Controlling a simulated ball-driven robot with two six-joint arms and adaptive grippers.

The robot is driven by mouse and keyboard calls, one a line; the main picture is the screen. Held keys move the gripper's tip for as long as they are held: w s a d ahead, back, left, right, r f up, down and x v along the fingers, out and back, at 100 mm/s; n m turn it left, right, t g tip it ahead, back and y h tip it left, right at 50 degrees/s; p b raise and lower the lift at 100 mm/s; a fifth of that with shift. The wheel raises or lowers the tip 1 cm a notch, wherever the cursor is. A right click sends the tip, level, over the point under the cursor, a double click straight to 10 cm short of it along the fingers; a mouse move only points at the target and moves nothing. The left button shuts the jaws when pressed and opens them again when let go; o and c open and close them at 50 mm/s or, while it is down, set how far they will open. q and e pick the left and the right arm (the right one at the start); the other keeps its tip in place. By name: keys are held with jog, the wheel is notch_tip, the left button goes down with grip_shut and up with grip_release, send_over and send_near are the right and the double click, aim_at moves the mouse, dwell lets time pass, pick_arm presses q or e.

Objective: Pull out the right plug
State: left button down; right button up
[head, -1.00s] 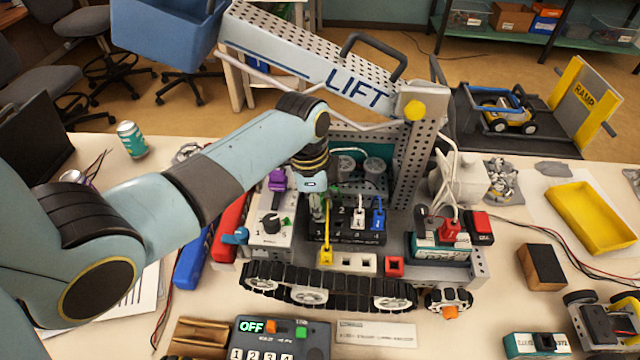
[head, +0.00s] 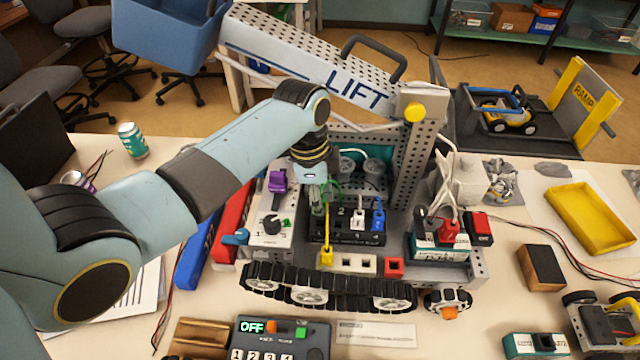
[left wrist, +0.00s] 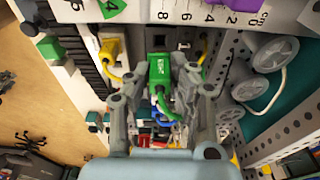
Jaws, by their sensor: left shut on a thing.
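My left gripper (head: 317,196) is above the left part of a black socket box (head: 347,238) on the tracked robot model. In the left wrist view, the gripper (left wrist: 159,82) is shut on a green plug (left wrist: 160,71) with a green cable. Whether the plug's tip is clear of the box is hard to tell. A white plug (head: 358,218) and a blue plug (head: 378,219) stand in the box to the right. A yellow plug (head: 326,257) is at its front left; it also shows in the left wrist view (left wrist: 111,47). My right gripper is not in view.
A grey lift arm (head: 310,62) and a perforated post (head: 412,150) stand behind and right of the gripper. A white panel with a knob (head: 271,224) is to its left. A control box reading OFF (head: 280,335) lies in front.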

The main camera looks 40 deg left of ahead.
pick_arm(q)
jog(key=shift+r, duration=0.15)
jog(key=shift+r, duration=0.85)
